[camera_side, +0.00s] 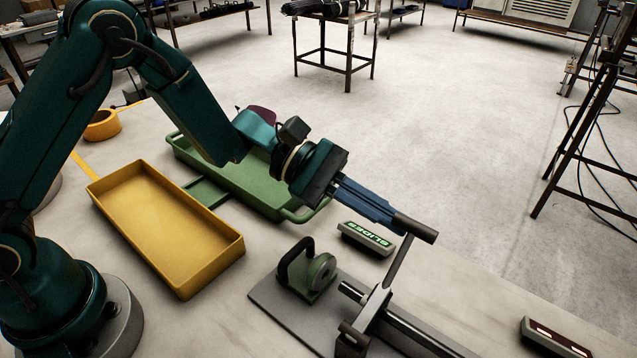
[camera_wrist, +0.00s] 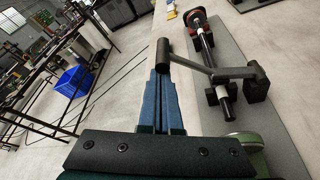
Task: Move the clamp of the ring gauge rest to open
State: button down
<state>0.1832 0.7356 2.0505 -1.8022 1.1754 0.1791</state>
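The clamp is a lever with a grey arm (camera_side: 396,265) and a dark cylindrical handle (camera_side: 418,229). The arm rises at a slant from a dark block around a rod (camera_side: 420,335) on a grey base plate (camera_side: 283,312). In the wrist view the handle (camera_wrist: 162,52) stands at my fingertips and the lever arm (camera_wrist: 190,63) runs right to the dark blocks. My gripper (camera_side: 390,217) has blue fingers close together at the handle's near end; they look shut on it, with part of the handle sticking out past the tips. The contact faces are hidden.
A green round gauge with a black handle (camera_side: 320,272) stands on the plate, left of the lever. A yellow tray (camera_side: 165,225) and a green tray (camera_side: 225,180) lie left. A dark box (camera_side: 555,337) sits at front right.

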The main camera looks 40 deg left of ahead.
jog(key=s+r+m, duration=0.1)
jog(key=s+r, duration=0.5)
jog(key=s, duration=0.1)
jog(key=shift+m+t, duration=0.4)
jog(key=shift+s+r, duration=0.1)
jog(key=shift+s, duration=0.05)
dwell(0.4)
